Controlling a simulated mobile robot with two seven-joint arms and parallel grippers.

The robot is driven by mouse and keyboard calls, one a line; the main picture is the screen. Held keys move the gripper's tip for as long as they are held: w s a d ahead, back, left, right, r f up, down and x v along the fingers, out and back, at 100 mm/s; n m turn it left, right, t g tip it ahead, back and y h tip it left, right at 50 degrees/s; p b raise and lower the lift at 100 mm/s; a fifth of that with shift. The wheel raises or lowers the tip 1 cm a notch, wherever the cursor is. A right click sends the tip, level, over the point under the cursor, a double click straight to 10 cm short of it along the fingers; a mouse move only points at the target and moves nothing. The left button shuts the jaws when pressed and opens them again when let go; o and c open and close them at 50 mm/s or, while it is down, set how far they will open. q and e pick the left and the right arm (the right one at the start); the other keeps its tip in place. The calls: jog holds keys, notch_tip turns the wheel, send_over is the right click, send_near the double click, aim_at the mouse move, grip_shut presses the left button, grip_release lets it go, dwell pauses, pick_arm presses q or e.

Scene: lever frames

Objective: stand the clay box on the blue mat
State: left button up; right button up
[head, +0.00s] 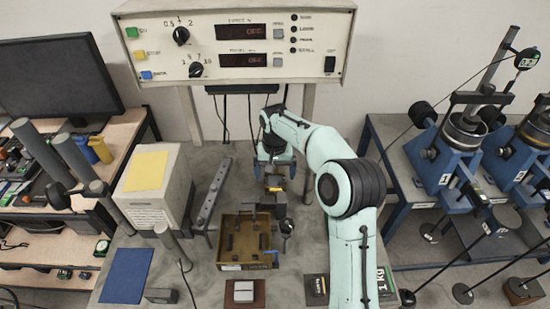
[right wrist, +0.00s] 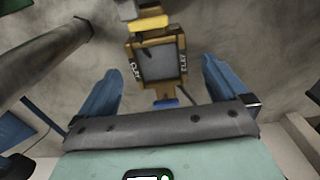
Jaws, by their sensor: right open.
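The clay box (right wrist: 160,62) is a small brown frame with a grey centre and lettering that looks like "CLAY", with a yellow part at one end and a blue one at the other. In the head view the clay box (head: 275,183) sits on the grey bench, partly hidden under my right gripper (head: 277,165). In the right wrist view the blue fingers of my right gripper (right wrist: 165,82) are apart, one on each side of the box, with gaps showing. The blue mat (head: 125,275) lies bare at the bench's front left. My left gripper is not in view.
A brown tray (head: 231,266) stands in front of the clay box. A grey rail (head: 214,190) and a pale cabinet with a yellow sheet (head: 146,170) lie to the left. A small dark block (head: 160,296) is beside the mat. The control panel (head: 150,20) rises behind.

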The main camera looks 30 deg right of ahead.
notch_tip(320, 180, up, 8)
jog(key=t+h+b, duration=0.2)
jog(key=t+b, duration=0.1)
send_over(275, 187)
notch_tip(275, 187, down, 5)
jog(key=shift+f, duration=0.45)
jog(key=x, duration=0.5)
jog(key=shift+w+d+f, duration=0.1)
jog(key=shift+w, duration=0.1)
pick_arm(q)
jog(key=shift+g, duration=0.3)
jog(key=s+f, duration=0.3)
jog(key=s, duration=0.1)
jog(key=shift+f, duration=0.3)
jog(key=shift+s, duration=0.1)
pick_arm(e)
jog(key=shift+s, duration=0.1)
jog(key=c, duration=1.9)
